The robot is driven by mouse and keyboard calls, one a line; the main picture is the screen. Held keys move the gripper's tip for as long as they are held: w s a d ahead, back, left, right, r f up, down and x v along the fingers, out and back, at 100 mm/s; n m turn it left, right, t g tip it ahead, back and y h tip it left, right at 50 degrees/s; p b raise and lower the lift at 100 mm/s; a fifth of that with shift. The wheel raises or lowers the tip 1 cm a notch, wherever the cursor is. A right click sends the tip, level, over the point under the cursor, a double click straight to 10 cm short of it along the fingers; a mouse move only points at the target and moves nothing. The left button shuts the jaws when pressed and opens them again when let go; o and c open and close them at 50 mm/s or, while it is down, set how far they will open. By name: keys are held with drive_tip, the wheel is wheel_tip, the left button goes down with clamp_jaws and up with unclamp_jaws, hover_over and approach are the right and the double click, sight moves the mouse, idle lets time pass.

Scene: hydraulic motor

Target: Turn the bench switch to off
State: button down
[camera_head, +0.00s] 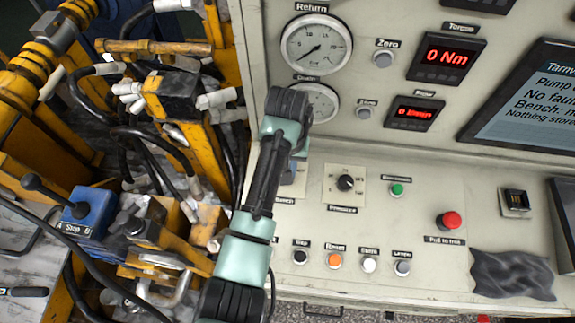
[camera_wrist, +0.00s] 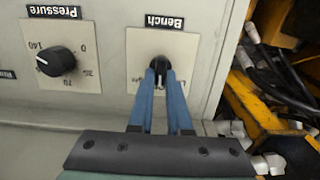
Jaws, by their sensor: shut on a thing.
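The bench switch (camera_wrist: 159,64) is a black knob on a cream plate under the label "Bench" in the wrist view, where the panel appears upside down. My gripper (camera_wrist: 161,73) is shut on this knob, with its two blue fingers on either side of it. The fingers hide part of the knob and most of the plate's position marks, so I cannot read its setting. In the head view my gripper (camera_head: 290,187) reaches the sloped panel left of the pressure knob, and my arm hides the switch.
The black pressure knob (camera_head: 346,183) is close by on the panel. A red stop button (camera_head: 450,220) and several small buttons are further right and below. Yellow machinery with black hoses (camera_head: 170,95) crowds the left. A screen (camera_head: 525,100) is at the upper right.

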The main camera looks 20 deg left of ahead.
drive_tip(key=c, duration=0.9)
unclamp_jaws()
drive_tip(key=shift+o, duration=0.2)
wheel_tip(320, 180, up, 13)
drive_tip(key=p, duration=0.3)
drive_tip(key=shift+s+p, duration=0.3)
drive_tip(key=shift+p, duration=0.1)
drive_tip(key=shift+d, duration=0.1)
